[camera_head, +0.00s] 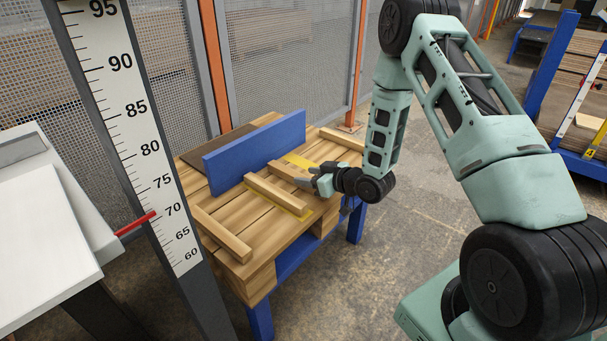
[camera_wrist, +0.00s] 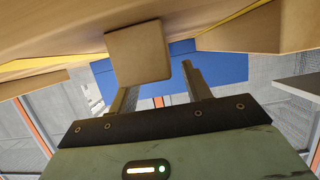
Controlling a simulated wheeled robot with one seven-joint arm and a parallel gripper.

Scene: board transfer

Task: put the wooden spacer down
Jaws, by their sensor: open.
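The wooden spacer (camera_head: 285,172) is a pale bar lying on the plank-topped table, with its near end at my gripper (camera_head: 316,180). In the wrist view its square end face (camera_wrist: 138,52) stands close in front of my gripper (camera_wrist: 160,80). The fingers are apart. The left finger's tip is partly hidden behind the spacer's end, and the right finger stands clear with a gap beside it. I cannot tell whether either finger touches the spacer. A yellow strip (camera_head: 300,160) runs on the table beside the spacer.
Other wooden bars lie on the table (camera_head: 232,207): one nearer (camera_head: 273,193), one at the left (camera_head: 220,233), one at the far right (camera_head: 342,139). A blue upright board (camera_head: 255,150) stands behind. A post with a height scale (camera_head: 150,150) stands left.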

